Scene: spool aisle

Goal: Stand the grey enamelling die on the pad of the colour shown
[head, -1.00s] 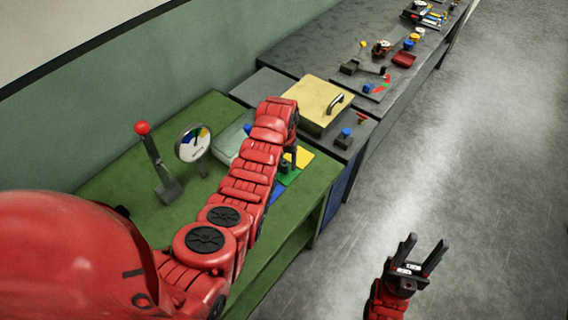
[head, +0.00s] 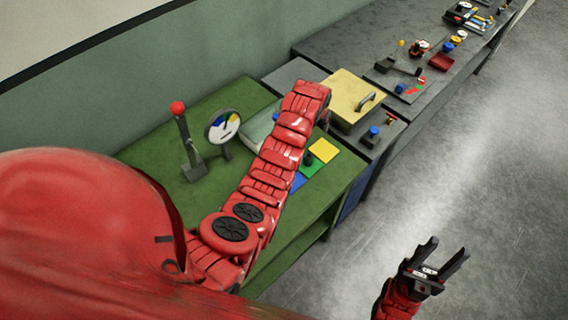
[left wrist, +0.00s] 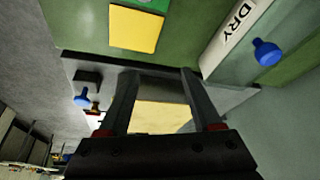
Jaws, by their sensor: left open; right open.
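A yellow pad (head: 324,150), a green pad (head: 311,168) and a blue pad (head: 297,183) lie in a row on the green bench. A small dark object (head: 308,158) shows at the green pad, partly behind my left arm; I cannot tell surely that it is the grey die. A round dial (head: 223,126) with coloured sectors stands left of my arm; its reading is unclear. My left gripper (left wrist: 165,95) is open, with nothing seen between its fingers; the yellow pad shows beyond it (left wrist: 136,29). In the head view my arm mostly hides it. My right gripper (head: 436,262) is open and empty over the floor.
A red-knobbed lever (head: 184,140) stands left of the dial. A pale box (head: 262,124) is behind my left arm; a DRY label (left wrist: 240,30) shows in the wrist view. A yellow handled lid (head: 350,95) is beyond the pads. Grey benches continue away; the right floor is clear.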

